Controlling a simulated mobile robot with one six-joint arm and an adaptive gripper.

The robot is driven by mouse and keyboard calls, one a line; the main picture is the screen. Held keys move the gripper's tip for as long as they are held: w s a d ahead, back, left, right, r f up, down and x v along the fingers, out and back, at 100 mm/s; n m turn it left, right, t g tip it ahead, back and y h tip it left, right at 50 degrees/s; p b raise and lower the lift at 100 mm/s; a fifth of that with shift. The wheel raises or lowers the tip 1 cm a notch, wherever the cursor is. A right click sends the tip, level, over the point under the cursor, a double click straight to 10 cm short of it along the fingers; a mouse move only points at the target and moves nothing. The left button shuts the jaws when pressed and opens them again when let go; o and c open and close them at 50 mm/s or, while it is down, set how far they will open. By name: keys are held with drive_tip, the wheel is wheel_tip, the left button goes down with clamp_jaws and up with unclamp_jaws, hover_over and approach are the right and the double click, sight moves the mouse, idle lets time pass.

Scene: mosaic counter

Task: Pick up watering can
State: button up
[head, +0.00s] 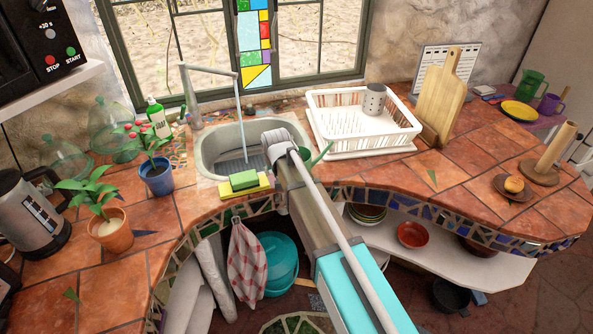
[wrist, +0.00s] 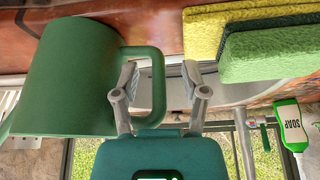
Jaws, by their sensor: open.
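The green watering can (wrist: 72,80) fills the left of the wrist view, with its looped handle (wrist: 158,88) facing my gripper. My gripper (wrist: 160,76) is open, with one finger at the loop's opening and the other beyond its outer bar. The bar lies between the fingers with a gap to the right one; I cannot tell whether the left touches. In the head view a small green part of the can (head: 319,156) shows beside my arm at the sink's right edge. My arm hides the rest of the can and my fingers there.
The sink (head: 222,145) has a tall faucet (head: 212,70) behind it. Green and yellow sponges (head: 244,181) lie at its front edge, close to my right finger in the wrist view. A white dish rack (head: 340,118) stands right; potted plants (head: 158,178) stand left.

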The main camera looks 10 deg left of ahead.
drive_tip(key=shift+f, duration=0.1)
idle(0.6)
clamp_jaws()
